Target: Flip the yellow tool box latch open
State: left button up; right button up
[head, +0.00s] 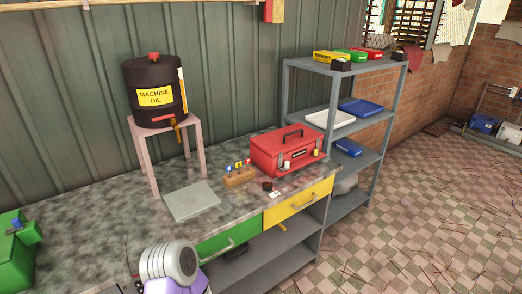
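A red tool box (284,154) with a dark handle on its lid stands on the right end of the workbench. Its lid looks closed. On its front, a small yellow latch (316,152) is at the right and a white latch (287,165) is at the left. The yellow latch is too small to tell whether it is flipped up or down. Neither of my grippers can be made out in the head view, and nothing covers the front of the box.
The workbench (105,227) has a green drawer (228,240) and a yellow drawer (297,201). A small dark round item (267,186) and a wooden block (239,177) lie near the box. A grey shelf rack (353,68) stands behind it. Checkered floor is open at right.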

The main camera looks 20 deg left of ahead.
aim_at(315, 153)
jog(key=z, duration=0.55)
jog(key=i, duration=0.6)
jog(key=z, duration=0.9)
jog(key=i, duration=1.05)
jog(key=u, duration=0.95)
jog(key=i, duration=0.55)
jog(key=u, duration=0.55)
